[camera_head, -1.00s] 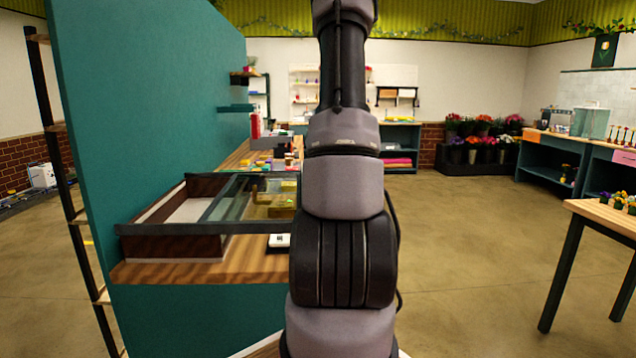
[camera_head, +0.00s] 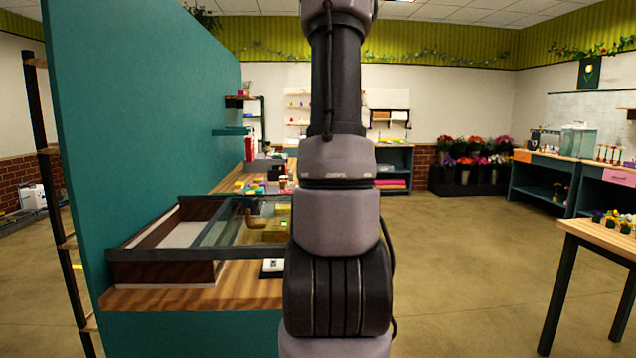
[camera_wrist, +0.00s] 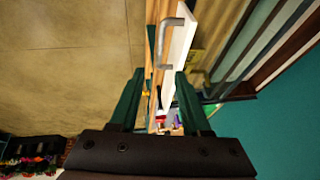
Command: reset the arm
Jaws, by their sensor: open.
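My gripper (camera_wrist: 160,98) shows in the wrist view with its two dark green fingers spread apart and nothing between them. Beyond the fingers are a wooden edge and a white panel with a grey bar handle (camera_wrist: 168,42); the fingers look apart from them, though the distance is hard to judge. In the head view my arm rises upright through the middle of the picture, and the gripper itself is out of that frame.
A wooden counter (camera_head: 200,298) with a glass-topped case (camera_head: 165,272) stands left of my arm, against a teal wall (camera_head: 140,120). A small white device (camera_head: 273,265) lies on the counter. A wooden table (camera_head: 600,235) stands at right. Open floor (camera_head: 460,260) lies between.

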